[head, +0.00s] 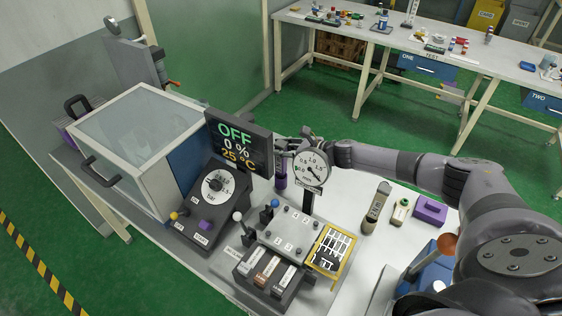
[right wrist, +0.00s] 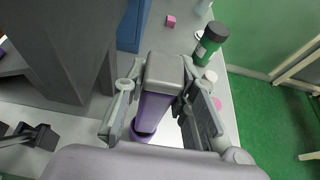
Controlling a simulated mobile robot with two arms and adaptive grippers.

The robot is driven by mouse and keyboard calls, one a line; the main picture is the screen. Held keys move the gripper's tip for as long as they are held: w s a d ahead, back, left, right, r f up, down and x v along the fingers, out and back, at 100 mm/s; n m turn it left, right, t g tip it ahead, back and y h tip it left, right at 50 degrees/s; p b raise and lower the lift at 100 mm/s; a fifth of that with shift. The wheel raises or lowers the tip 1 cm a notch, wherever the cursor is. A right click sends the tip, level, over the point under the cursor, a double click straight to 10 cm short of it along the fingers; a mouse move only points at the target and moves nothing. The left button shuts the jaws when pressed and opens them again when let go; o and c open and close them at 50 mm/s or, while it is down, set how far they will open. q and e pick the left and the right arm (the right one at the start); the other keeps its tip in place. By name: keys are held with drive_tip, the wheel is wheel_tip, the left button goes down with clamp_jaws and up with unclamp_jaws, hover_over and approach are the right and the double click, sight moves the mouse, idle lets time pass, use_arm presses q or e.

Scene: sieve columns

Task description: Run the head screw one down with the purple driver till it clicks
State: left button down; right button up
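The purple driver shows below my right gripper in the head view (head: 281,178), beside the round gauge's post. In the right wrist view the driver (right wrist: 152,112) has a grey top and a purple body. My right gripper (head: 287,144) has its fingers on both sides of the driver's top, seeming to touch it; the right wrist view shows the fingertips (right wrist: 164,68) there. The driver looks about upright. A grey plate with small numbered marks (head: 290,229) lies in front of the gauge; head screw one cannot be made out on it. My left gripper is not in view.
The round gauge (head: 311,168) and the display reading OFF (head: 238,143) stand close to my right gripper. A yellow-edged tray (head: 347,262), a dark cylinder (head: 376,207) and a purple block (head: 430,210) lie to the right. A glass-topped box (head: 138,125) stands left.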

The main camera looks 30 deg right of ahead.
clamp_jaws()
drive_tip(key=shift+r, duration=0.15)
idle(0.6)
